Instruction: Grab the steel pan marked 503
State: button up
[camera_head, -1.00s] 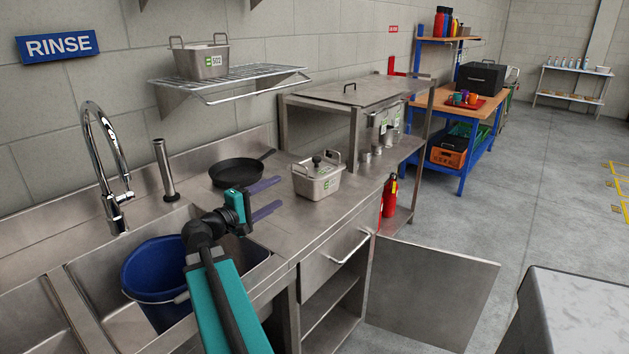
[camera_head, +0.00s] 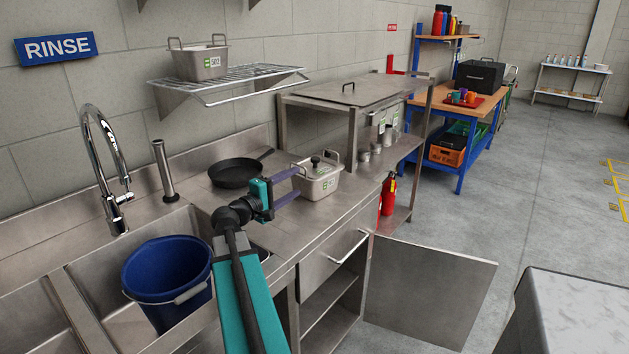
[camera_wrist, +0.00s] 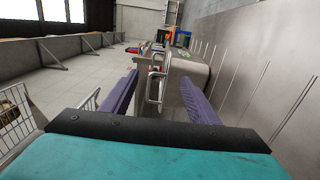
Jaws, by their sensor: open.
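A lidded steel pan (camera_head: 318,184) with a black knob, wire end handles and a green-and-white label stands on the steel counter; its number is too small to read surely. My gripper (camera_head: 296,183) is open at its left end, fingers pointing at the pan. In the wrist view the pan (camera_wrist: 188,80) and its near wire handle (camera_wrist: 154,90) show between the two purple fingers (camera_wrist: 163,95); I cannot tell whether they touch.
A black frying pan (camera_head: 236,173) lies behind my gripper. A blue bucket (camera_head: 165,280) stands in the sink below a tall tap (camera_head: 108,160). A steel overshelf (camera_head: 345,95) rises beyond the pan. The counter's front strip is clear.

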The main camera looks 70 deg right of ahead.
jog(key=p+x, duration=0.1)
jog(key=x, duration=0.4)
jog(key=shift+d+r+p, duration=0.1)
jog(key=shift+p, duration=0.2)
dwell(0.4)
grip_shut()
